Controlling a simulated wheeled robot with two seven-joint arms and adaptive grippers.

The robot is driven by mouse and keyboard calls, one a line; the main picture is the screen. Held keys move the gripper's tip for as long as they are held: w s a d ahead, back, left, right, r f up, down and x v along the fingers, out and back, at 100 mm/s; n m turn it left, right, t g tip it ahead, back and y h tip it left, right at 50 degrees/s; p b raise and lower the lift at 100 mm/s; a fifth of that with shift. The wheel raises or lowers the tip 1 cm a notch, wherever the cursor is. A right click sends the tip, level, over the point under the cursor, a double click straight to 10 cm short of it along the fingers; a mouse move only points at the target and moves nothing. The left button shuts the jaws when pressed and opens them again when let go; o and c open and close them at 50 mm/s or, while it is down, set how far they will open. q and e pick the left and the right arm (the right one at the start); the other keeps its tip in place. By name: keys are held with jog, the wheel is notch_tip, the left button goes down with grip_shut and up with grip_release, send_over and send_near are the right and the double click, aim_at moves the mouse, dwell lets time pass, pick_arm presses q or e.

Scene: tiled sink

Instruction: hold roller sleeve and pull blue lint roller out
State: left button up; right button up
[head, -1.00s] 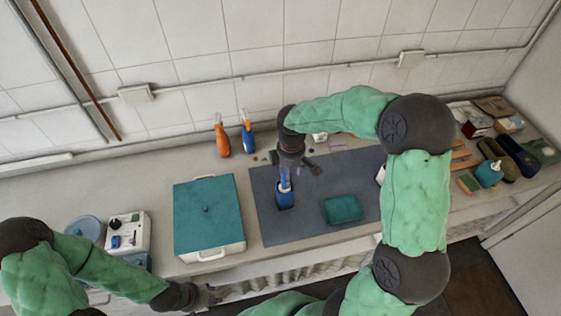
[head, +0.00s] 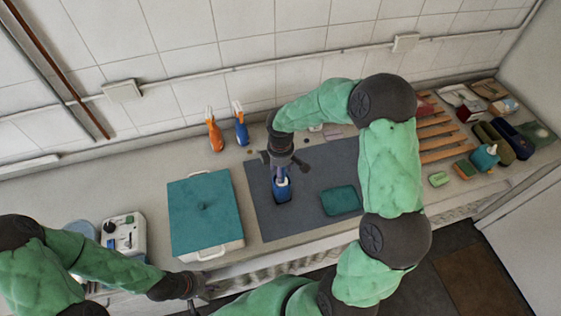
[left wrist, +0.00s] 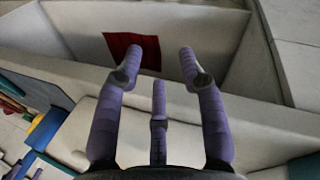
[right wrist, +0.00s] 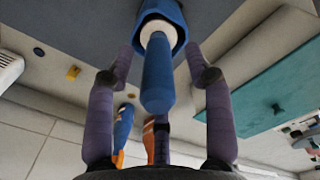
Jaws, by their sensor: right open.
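The blue lint roller (right wrist: 157,75) stands in its dark blue sleeve (head: 282,191) on the grey mat, with its handle sticking up. A white ring (right wrist: 160,31) shows where the handle meets the sleeve. My right gripper (head: 281,173) is above the sleeve. In the right wrist view its fingers are spread on both sides of the handle, with gaps between. It is open and holds nothing. My left gripper (head: 208,291) is low at the counter's front edge, away from the roller. In the left wrist view its fingers (left wrist: 159,52) are spread and empty.
A teal-lidded box (head: 205,215) stands left of the grey mat (head: 262,218). A teal block (head: 341,201) lies on the mat right of the sleeve. Orange (head: 214,135) and blue (head: 241,129) bottles stand behind. A white device (head: 124,235) is far left.

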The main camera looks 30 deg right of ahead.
aim_at(282, 188)
jog(key=shift+f, duration=1.9)
